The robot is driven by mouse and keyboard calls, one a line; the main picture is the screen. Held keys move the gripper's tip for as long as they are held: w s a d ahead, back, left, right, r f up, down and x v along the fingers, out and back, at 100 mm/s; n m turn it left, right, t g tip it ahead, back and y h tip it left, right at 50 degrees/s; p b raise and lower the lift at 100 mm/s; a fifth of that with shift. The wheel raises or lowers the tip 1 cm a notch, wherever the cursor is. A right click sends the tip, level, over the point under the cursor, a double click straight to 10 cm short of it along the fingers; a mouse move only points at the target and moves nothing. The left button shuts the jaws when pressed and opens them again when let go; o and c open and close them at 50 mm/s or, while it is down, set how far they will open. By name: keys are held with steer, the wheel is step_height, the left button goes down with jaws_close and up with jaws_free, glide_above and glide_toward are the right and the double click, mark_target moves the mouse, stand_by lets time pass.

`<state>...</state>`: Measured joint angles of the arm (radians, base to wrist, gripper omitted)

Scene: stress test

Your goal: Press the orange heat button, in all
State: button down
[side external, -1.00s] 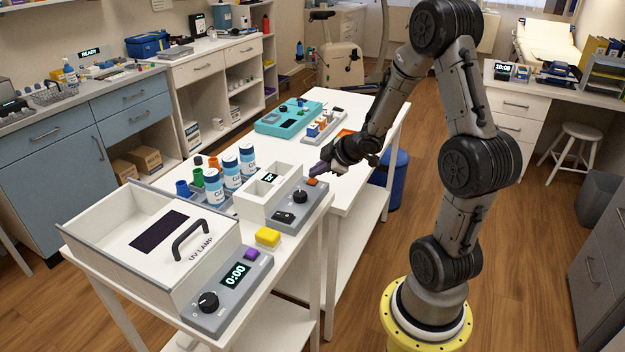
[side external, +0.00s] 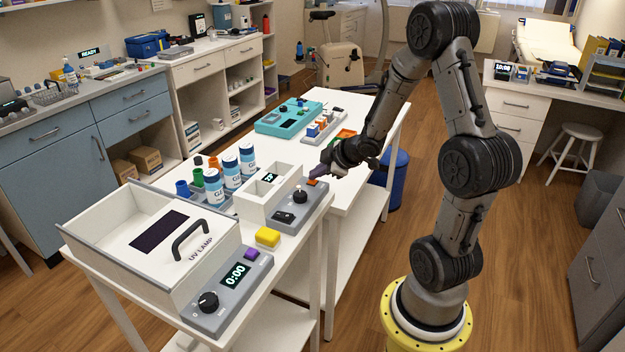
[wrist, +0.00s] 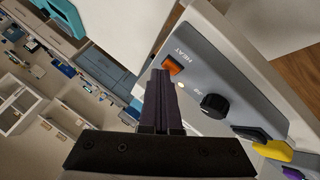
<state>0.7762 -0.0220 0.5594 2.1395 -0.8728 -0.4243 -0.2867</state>
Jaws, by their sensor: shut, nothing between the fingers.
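The orange heat button (wrist: 174,65) sits on the grey sloped panel (wrist: 232,82), beside the printed word HEAT. It also shows in the side view (side external: 313,182) as a small orange patch at the panel's far end. My gripper (wrist: 160,76) is shut and empty, its dark fingers together. In the wrist view the fingertips appear right beside the button's lower left edge; I cannot tell whether they touch it. In the side view my gripper (side external: 314,171) is just above the button. A small light (wrist: 183,86) glows below the button.
A black knob (wrist: 214,105) stands on the same panel. A yellow block (side external: 267,237) lies near the panel's front. The white UV lamp box (side external: 150,240), labelled bottles (side external: 231,172) and a teal device (side external: 289,119) share the tables.

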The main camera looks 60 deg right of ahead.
steer(key=shift+r, duration=0.85)
steer(key=shift+r, duration=2.5)
